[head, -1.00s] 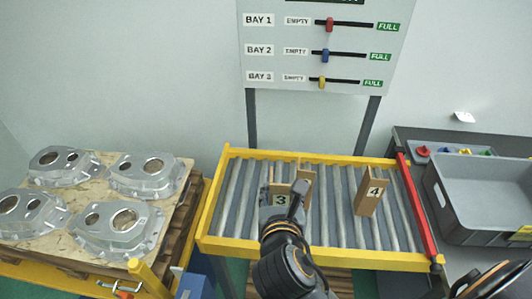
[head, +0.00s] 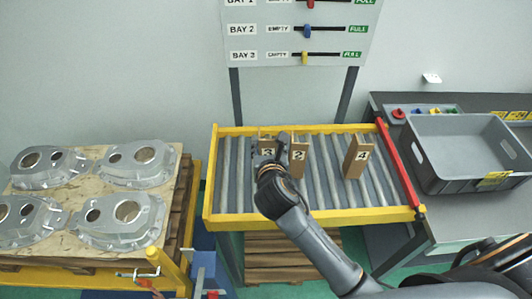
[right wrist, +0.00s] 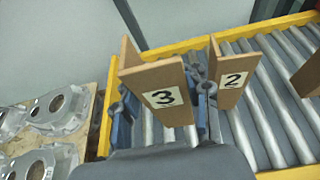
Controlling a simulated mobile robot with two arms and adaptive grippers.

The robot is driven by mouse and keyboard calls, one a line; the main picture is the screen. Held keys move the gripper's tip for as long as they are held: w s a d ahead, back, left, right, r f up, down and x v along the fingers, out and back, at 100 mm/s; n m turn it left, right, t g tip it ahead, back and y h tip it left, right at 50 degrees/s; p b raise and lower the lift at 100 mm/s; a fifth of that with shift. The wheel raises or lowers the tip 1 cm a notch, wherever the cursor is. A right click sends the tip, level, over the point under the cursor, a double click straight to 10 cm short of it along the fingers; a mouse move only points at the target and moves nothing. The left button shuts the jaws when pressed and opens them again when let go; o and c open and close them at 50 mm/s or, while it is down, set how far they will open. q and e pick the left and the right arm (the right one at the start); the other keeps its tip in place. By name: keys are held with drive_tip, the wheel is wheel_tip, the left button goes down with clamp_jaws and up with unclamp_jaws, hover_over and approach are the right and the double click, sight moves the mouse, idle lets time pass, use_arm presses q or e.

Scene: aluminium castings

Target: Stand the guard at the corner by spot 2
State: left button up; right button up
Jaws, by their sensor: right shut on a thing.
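Three brown angle-shaped guards stand on the roller conveyor: guard 3 (head: 267,151), guard 2 (head: 299,157) and guard 4 (head: 357,158). My right gripper (head: 269,162) is shut on guard 3. In the right wrist view its fingers (right wrist: 163,98) are on either side of guard 3 (right wrist: 160,84), one of them in the narrow gap beside guard 2 (right wrist: 233,84). Whether guard 3 touches the rollers is unclear. The wooden pallet (head: 72,192) at the left holds silver castings (head: 122,214). I see no spot number on it. My left gripper is not in view.
The yellow-framed conveyor (head: 330,216) has free rollers between guards 2 and 4. A red bar (head: 402,166) closes its right end. A grey crate (head: 470,150) stands on the right bench. A level board (head: 300,30) stands behind. A yellow post (head: 160,262) rises near the pallet.

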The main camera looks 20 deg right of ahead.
drive_tip(key=shift+w+d+f, duration=0.15)
drive_tip(key=shift+w+f, duration=0.75)
drive_tip(key=shift+f, duration=0.25)
drive_tip(key=shift+w+f+p, duration=0.1)
drive_tip(key=shift+f+p, duration=0.2)
drive_tip(key=shift+f, duration=1.35)
drive_tip(key=o, duration=1.2)
drive_tip(key=shift+f, duration=0.1)
